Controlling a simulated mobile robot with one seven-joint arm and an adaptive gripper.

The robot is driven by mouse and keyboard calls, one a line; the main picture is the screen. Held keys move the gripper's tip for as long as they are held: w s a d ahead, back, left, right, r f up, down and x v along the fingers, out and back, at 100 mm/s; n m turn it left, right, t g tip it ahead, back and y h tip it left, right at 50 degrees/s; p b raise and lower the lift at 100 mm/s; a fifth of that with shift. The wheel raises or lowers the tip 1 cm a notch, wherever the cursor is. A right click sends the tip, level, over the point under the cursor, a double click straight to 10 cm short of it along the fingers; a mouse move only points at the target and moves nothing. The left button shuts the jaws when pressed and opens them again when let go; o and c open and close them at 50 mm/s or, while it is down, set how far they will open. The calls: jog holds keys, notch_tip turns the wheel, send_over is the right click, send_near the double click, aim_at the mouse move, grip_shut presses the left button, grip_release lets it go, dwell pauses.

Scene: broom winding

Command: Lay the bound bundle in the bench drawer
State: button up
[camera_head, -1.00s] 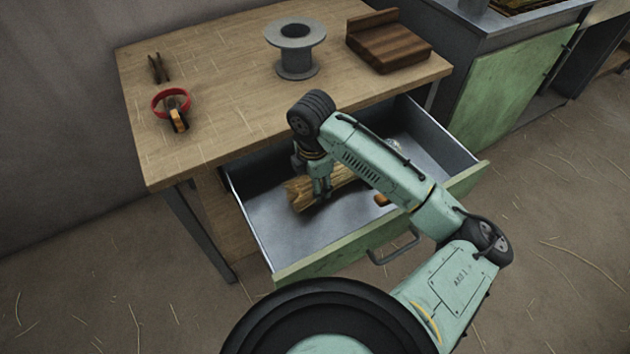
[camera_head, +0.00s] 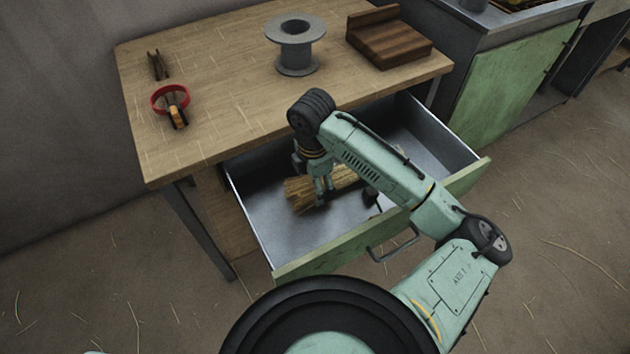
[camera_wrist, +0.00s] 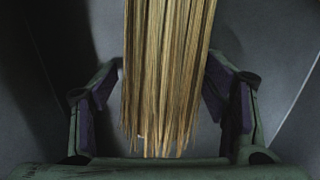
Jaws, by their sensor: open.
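The straw bundle (camera_head: 299,196) lies on the floor of the open bench drawer (camera_head: 285,235), slanting up to the right. My arm hides its middle and far part, and I cannot see its binding. My gripper (camera_head: 325,193) is down inside the drawer at the bundle. In the wrist view, the loose straw ends (camera_wrist: 165,85) lie between my open fingers, with a finger on either side. A narrow gap shows at the left finger; the right finger is close to the straw.
The wooden bench top (camera_head: 220,95) holds a grey spool (camera_head: 296,50), a wooden block (camera_head: 390,45), a red ring-shaped tool (camera_head: 171,103) and a small dark clip (camera_head: 158,66). A small dark item (camera_head: 372,204) shows in the drawer beside my arm. The drawer's front left floor is clear.

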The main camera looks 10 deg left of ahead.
jog(key=r, duration=1.2)
jog(key=shift+s+a, duration=0.1)
jog(key=shift+s, duration=0.2)
